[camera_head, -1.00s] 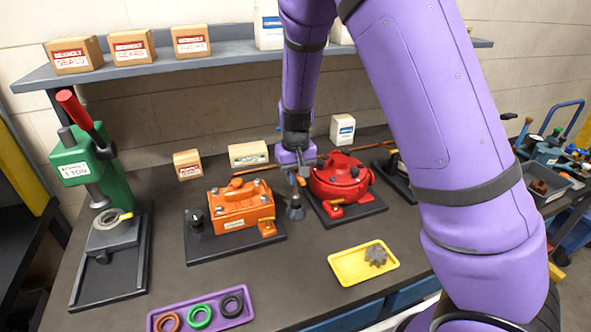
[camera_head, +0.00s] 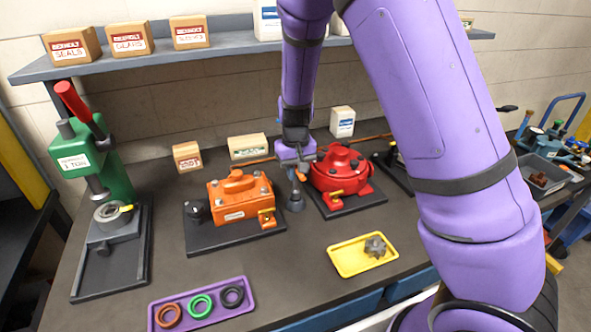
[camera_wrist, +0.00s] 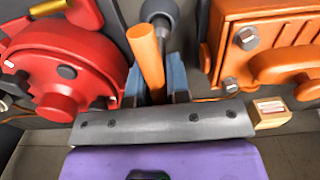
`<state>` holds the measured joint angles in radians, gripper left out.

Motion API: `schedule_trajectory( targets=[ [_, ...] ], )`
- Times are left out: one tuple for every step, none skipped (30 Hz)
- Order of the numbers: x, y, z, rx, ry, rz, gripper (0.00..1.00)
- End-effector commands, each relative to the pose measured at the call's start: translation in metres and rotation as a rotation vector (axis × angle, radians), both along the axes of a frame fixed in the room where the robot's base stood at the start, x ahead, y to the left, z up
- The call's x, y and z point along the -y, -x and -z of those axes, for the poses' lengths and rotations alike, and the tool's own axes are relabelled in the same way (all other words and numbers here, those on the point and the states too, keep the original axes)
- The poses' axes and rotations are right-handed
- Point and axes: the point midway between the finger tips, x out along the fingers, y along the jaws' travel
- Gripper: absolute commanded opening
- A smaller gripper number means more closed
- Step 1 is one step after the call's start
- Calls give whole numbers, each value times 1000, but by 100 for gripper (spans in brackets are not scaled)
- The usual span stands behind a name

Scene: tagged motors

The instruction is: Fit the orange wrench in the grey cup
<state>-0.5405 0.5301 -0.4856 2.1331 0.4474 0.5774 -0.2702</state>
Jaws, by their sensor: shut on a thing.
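The orange wrench (camera_wrist: 147,58) shows in the wrist view as a smooth orange shaft between the fingers of my gripper (camera_wrist: 153,88), which is shut on it. In the head view my gripper (camera_head: 297,168) is low between the orange and red motors, with only a little orange visible. A small dark grey piece, apparently the grey cup (camera_head: 295,202), is just below the gripper. A dark rounded piece with a grey stem lies beside the shaft's far end in the wrist view; I cannot tell whether it is the cup. Whether the wrench end touches or enters the cup is hidden.
The orange motor (camera_head: 240,198) is on the left and the red motor (camera_head: 340,170) close on the right. A yellow tray (camera_head: 345,262) holds a grey gear; a purple tray (camera_head: 245,312) holds rings. A green press (camera_head: 105,170) stands left.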

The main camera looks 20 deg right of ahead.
Motion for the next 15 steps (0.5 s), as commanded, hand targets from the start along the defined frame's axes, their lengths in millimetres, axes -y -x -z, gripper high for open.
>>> schedule_trajectory(
  targets=[
    [0, 0, 1, 0, 0, 0, 0],
    [0, 0, 2, 0, 0, 0, 0],
    [0, 0, 3, 0, 0, 0, 0],
    [0, 0, 3, 0, 0, 1, 0],
    [0, 0, 4, 0, 0, 1, 0],
    [0, 0, 5, 1, 0, 1, 0],
    [0, 0, 5, 1, 0, 1, 0],
    [0, 0, 6, 1, 0, 1, 0],
    [0, 0, 7, 1, 0, 1, 0],
    [0, 0, 7, 1, 0, 1, 0],
    [0, 0, 8, 1, 0, 1, 0],
    [0, 0, 9, 1, 0, 1, 0],
    [0, 0, 9, 1, 0, 1, 0],
    [0, 0, 10, 1, 0, 1, 0],
    [0, 0, 11, 1, 0, 1, 0]
  ],
)
